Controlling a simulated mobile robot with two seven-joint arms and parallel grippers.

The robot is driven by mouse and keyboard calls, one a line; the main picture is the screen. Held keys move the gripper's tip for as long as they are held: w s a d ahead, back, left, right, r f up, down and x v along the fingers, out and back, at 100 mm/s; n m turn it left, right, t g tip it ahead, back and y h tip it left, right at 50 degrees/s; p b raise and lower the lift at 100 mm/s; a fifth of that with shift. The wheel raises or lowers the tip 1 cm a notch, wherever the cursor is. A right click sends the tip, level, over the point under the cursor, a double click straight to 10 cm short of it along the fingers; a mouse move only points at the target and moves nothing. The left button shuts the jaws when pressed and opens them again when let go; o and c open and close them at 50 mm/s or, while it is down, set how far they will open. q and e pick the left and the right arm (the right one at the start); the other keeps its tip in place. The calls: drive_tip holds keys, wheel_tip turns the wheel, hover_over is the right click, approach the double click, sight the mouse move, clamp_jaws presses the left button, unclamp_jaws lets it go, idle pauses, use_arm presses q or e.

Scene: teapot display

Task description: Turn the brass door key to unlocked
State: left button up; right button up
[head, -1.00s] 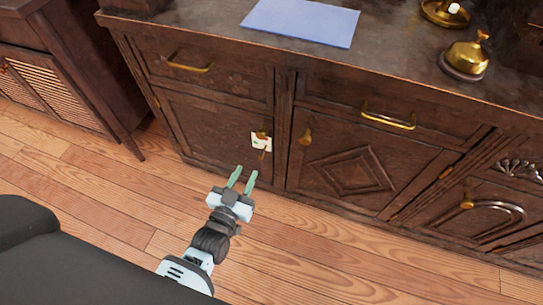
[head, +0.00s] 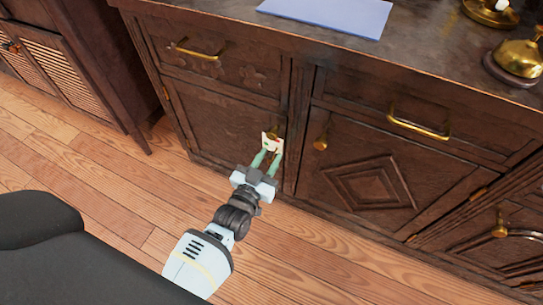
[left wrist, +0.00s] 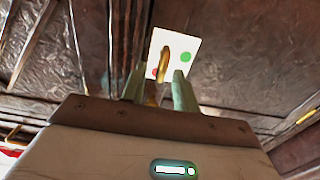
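The brass key (left wrist: 166,50) sits at a white plate (left wrist: 194,44) on the cabinet door. The plate has a green dot (left wrist: 186,57) on the right and a red dot, partly hidden, at lower left. In the head view the plate (head: 266,140) is on the left cabinet door, just beyond my left fingertips. My left gripper (left wrist: 158,72) is open, its two green fingers apart. In the left wrist view, brass shows in the gap between the fingers; I cannot tell whether they touch it. My right gripper is not in view.
The dark wooden cabinet has brass drawer handles (head: 199,51) and a brass knob (head: 320,143) on the door to the right. A blue sheet (head: 330,14) and a brass bell (head: 519,57) are on top. The wooden floor (head: 110,205) in front is clear.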

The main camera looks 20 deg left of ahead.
use_arm(q)
drive_tip(key=shift+w, duration=0.7)
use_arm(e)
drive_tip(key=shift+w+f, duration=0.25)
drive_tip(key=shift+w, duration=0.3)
use_arm(q)
clamp_jaws()
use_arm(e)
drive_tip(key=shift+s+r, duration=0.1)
